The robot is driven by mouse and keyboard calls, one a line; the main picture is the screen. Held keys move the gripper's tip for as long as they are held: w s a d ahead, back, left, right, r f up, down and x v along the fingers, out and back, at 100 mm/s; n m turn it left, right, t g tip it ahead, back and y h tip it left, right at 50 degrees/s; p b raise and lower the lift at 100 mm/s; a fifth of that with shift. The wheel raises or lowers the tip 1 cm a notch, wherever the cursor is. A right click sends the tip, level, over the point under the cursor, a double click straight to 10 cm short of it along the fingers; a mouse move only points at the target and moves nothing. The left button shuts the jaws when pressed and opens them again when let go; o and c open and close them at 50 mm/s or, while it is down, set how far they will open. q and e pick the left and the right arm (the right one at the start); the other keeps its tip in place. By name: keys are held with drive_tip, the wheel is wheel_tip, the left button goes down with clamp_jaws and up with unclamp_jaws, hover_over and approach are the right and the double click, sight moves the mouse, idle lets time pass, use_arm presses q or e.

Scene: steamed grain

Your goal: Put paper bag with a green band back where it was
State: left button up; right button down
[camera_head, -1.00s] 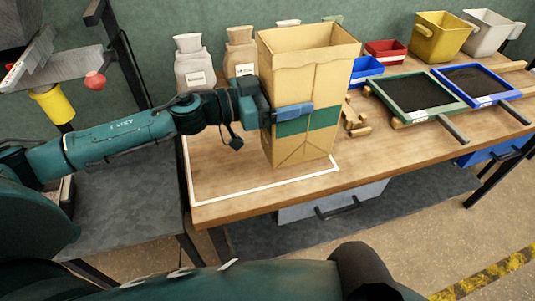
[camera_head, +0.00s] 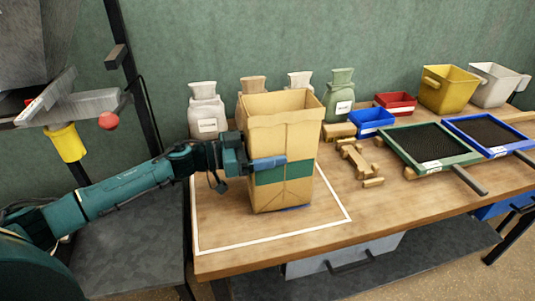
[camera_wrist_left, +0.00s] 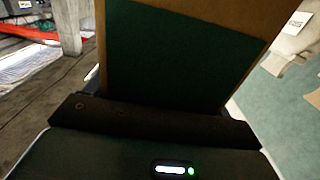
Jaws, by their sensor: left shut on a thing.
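The open paper bag (camera_head: 283,140) with a green band (camera_head: 290,171) stands upright in the head view, its base inside or just above the white outline (camera_head: 270,241) on the table. A sliver of blue shows at the foot of the bag; I cannot tell what it is. My left gripper (camera_head: 266,163) is shut on the bag at the green band, coming from the left. In the left wrist view the green band (camera_wrist_left: 180,55) fills the space in front of the gripper. My right gripper is not in view.
Several sacks (camera_head: 206,110) stand behind the bag along the wall, including a green one (camera_head: 339,95). Wooden pieces (camera_head: 357,160), a blue bin (camera_head: 371,122), a red bin (camera_head: 395,103) and framed sieves (camera_head: 428,145) lie to the right. The table's front is clear.

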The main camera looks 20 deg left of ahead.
use_arm(q)
drive_tip(key=shift+f, duration=0.6)
drive_tip(key=shift+f, duration=0.15)
drive_tip(key=o, duration=1.8)
